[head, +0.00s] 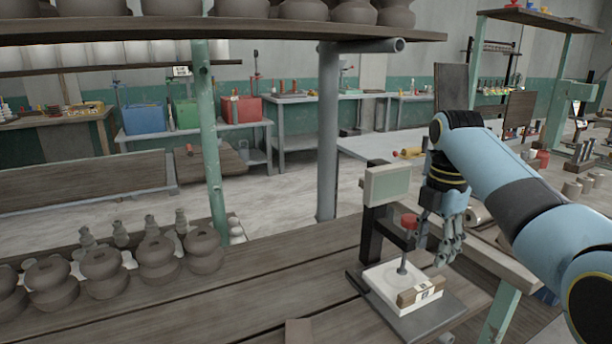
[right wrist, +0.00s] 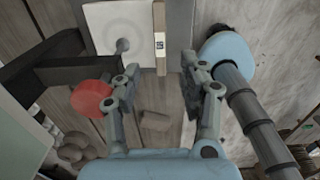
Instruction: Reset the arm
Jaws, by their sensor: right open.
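My right arm comes in from the right in the head view. Its gripper (head: 446,256) hangs above the right edge of a bench device with a screen (head: 387,184), a white plate (head: 385,284) and a red-knobbed rod (head: 409,222). A small wooden block with a white label (head: 420,291) lies on the plate. In the right wrist view my right gripper (right wrist: 160,68) is open, with nothing between its fingers. The labelled block (right wrist: 160,40) shows beyond the fingertips, and the red knob (right wrist: 91,98) is beside the left finger. My left gripper is not in view.
Several grey clay pots (head: 104,272) stand along the left of the wooden bench (head: 255,300). A shelf (head: 200,29) with more pots crosses above, held by a green post (head: 208,140) and a grey pipe (head: 328,130). The bench middle is mostly clear.

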